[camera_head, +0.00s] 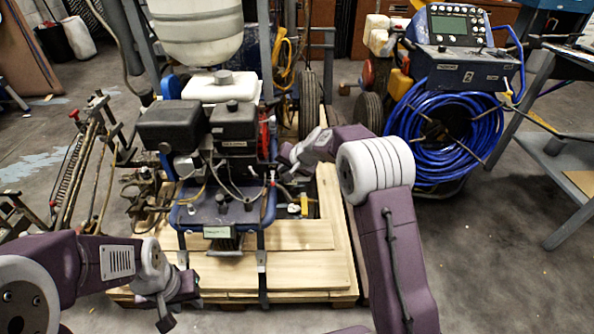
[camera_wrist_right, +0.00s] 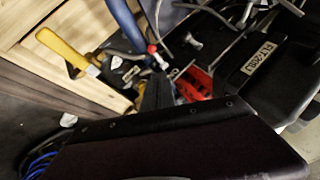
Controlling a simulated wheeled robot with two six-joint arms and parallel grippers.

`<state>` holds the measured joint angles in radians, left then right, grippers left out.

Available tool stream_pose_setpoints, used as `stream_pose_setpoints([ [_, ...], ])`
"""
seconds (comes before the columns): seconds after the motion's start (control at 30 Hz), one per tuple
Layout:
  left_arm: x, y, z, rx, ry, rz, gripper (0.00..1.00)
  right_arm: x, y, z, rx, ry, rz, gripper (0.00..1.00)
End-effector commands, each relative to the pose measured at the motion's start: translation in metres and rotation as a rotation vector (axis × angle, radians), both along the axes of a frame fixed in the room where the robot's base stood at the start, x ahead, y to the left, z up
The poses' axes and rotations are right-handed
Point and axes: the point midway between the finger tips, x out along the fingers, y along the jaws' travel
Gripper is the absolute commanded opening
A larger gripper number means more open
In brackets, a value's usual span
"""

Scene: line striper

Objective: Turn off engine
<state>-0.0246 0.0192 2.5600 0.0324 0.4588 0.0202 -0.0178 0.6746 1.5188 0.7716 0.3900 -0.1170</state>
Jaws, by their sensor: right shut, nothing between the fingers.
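The line striper's engine (camera_head: 235,125) is a black block with a white tank above it, mounted on a blue frame over a wooden pallet. My right gripper (camera_head: 280,177) is at the engine's right side, partly hidden by its own wrist in the head view. In the right wrist view its dark fingers (camera_wrist_right: 157,90) are shut and empty, close beside a red part (camera_wrist_right: 196,84) on the engine. I cannot tell whether they touch it. A small red-tipped lever (camera_wrist_right: 152,49) shows just beyond the fingers. My left gripper (camera_head: 167,305) hangs low at the pallet's front left, away from the engine.
The pallet (camera_head: 300,262) lies under the machine. A yellow handle (camera_wrist_right: 62,50) shows near the fingers in the wrist view. A blue hose coil (camera_head: 440,130) with a control box stands right; a metal rack (camera_head: 85,165) stands left. Floor at front right is clear.

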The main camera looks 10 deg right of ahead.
Motion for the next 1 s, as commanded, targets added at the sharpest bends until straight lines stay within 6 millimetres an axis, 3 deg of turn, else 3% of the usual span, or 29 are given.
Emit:
stream_pose_setpoints([
  [0.2,0.0,0.0,0.001,0.0,0.0,0.0,0.36,-0.046,-0.012,0.026,0.0,-0.002,-0.002,0.0],
  [0.4,0.0,0.0,0.003,0.0,0.0,0.0,0.36,-0.076,-0.02,0.041,0.0,-0.001,-0.002,0.0],
  [0.6,0.0,0.0,0.003,0.0,0.0,0.0,0.36,-0.087,-0.022,0.045,-0.001,-0.001,0.0,0.0],
  [1.0,0.0,0.0,0.003,0.0,0.0,0.0,0.36,-0.087,-0.022,0.045,-0.001,0.0,0.001,0.0],
])
